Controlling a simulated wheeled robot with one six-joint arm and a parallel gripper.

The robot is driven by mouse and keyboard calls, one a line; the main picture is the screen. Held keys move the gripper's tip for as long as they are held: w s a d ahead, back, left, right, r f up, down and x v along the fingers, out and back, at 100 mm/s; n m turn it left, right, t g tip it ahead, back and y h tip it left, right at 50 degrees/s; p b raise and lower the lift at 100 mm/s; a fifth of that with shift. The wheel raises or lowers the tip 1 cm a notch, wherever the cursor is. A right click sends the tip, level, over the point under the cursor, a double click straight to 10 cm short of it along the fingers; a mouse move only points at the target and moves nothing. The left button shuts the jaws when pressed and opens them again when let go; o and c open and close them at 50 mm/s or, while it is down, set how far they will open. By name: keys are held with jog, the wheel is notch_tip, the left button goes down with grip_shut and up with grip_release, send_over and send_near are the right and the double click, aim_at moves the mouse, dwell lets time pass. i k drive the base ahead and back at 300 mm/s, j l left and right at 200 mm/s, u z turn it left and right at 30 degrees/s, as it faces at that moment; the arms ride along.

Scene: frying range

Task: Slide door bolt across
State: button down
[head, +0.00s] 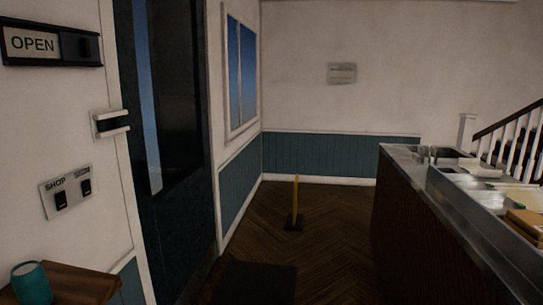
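A tall dark door (180,215) with glass panes stands at the left of the head view. A pale bracket-like fitting (112,115) with a dark gap between two short bars sits on the white frame at the door's left edge. It looks like part of the door bolt, but I cannot tell whether the bolt's bar is across. My gripper is not in view.
An OPEN sign (32,44) and a SHOP switch plate (51,199) are on the left wall. A teal cup (30,283) stands on a wooden table (85,283) below. A dark mat (256,283), a yellow post (295,198) and a long counter (410,215) flank the open wooden floor.

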aim_at(106, 124)
jog(key=u, duration=0.85)
